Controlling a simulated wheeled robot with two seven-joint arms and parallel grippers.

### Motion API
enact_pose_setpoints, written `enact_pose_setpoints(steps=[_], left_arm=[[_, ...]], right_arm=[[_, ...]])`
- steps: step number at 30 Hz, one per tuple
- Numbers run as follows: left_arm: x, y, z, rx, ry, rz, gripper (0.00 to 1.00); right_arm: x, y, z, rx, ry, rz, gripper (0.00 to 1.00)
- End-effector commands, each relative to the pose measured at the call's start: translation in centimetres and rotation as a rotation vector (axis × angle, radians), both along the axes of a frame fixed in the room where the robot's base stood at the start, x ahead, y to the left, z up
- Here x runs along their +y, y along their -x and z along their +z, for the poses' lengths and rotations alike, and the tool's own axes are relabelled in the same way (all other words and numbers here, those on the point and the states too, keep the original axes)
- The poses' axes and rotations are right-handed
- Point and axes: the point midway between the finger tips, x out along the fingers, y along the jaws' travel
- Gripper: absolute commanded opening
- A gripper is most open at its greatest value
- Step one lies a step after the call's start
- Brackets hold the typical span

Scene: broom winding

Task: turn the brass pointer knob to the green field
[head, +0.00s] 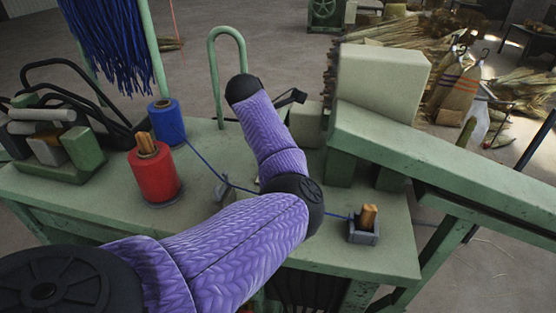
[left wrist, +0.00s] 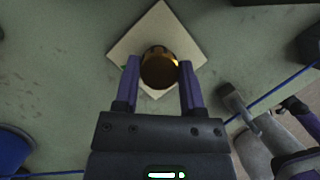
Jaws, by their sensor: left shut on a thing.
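The brass knob (left wrist: 159,68) shows in the left wrist view as a round, shiny gold-brown top. It sits over a cream, diamond-turned square plate (left wrist: 127,47) on the green bench. My left gripper (left wrist: 159,80) has one purple finger on each side of the knob and is shut on it.
On the green bench (head: 385,255) stand a red spool (head: 153,178) and a blue spool (head: 167,124). Blue cord (head: 205,162) runs across the bench toward a small grey holder with a wooden piece (head: 368,218). A green sloping beam (head: 440,165) rises at the right.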

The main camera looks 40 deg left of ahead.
Motion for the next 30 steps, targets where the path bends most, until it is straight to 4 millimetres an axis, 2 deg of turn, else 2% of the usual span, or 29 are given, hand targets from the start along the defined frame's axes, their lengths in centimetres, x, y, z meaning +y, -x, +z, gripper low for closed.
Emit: enact_pose_setpoints(steps=[3,12,29,30], left_arm=[[0.1,0.0,-0.2,0.0,-0.001,-0.067,0.0],[0.1,0.0,-0.1,0.0,0.0,-0.18,0.0],[0.1,0.0,0.0,0.001,0.0,-0.208,0.0],[0.1,0.0,0.0,0.001,0.0,-0.208,0.54]], right_arm=[[0.0,0.0,-0.9,0.001,0.0,0.0,0.75],[-0.1,0.0,-1.7,0.001,0.001,0.0,0.75],[-0.1,0.0,-1.8,0.001,0.001,0.001,0.75],[-0.1,0.0,-1.8,0.001,0.001,0.001,0.75]])
